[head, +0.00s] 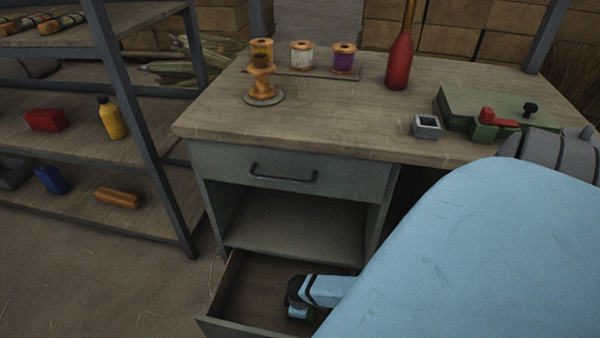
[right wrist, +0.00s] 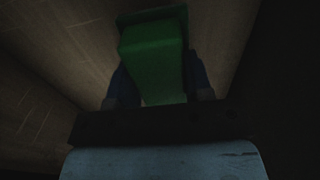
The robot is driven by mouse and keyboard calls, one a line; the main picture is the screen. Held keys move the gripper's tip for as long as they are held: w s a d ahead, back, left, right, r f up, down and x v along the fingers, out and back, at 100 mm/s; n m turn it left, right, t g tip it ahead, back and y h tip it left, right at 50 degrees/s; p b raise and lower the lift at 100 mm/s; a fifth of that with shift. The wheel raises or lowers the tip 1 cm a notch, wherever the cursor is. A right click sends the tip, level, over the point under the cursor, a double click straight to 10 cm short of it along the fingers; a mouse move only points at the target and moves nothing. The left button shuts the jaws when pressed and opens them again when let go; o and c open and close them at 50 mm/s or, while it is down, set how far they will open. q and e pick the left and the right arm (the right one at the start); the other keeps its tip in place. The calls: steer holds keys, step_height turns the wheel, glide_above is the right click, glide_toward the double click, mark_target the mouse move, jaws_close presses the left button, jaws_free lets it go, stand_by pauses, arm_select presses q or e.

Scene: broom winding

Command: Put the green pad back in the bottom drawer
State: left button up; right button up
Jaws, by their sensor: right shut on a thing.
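The bottom drawer (head: 240,325) of the grey cabinet is pulled out and open. My right arm reaches down into it, and my right gripper (head: 299,314) is low inside the drawer. In the right wrist view the green pad (right wrist: 155,65) sits between the two fingers of my right gripper (right wrist: 160,90), which is shut on it. Wooden surfaces of the drawer show close around the pad. I cannot tell whether the pad touches the drawer floor. In the head view the pad is mostly hidden by the gripper. My left gripper is not in view.
The top drawer (head: 281,165) is shut above an empty open shelf (head: 290,225). The workbench (head: 330,115) holds spools, a red bottle-shaped piece (head: 400,62), a small grey box (head: 426,125) and a green device (head: 480,108). A shelf rack (head: 150,130) stands left of the cabinet.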

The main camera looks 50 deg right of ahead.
step_height(320, 180, down, 3)
steer(key=shift+b, duration=0.6)
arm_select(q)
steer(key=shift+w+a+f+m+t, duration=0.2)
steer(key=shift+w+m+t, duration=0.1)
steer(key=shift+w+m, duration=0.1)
arm_select(e)
steer(key=shift+r, duration=0.1)
steer(key=o, duration=0.9)
steer(key=shift+c, duration=0.2)
step_height(320, 180, up, 5)
steer(key=p, duration=0.3)
arm_select(q)
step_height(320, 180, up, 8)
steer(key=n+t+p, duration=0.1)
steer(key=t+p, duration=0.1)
steer(key=p, duration=0.1)
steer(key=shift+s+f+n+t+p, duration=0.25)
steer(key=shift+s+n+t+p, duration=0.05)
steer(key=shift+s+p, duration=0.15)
arm_select(e)
step_height(320, 180, up, 7)
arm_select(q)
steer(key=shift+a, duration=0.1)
arm_select(e)
steer(key=shift+r, duration=0.1)
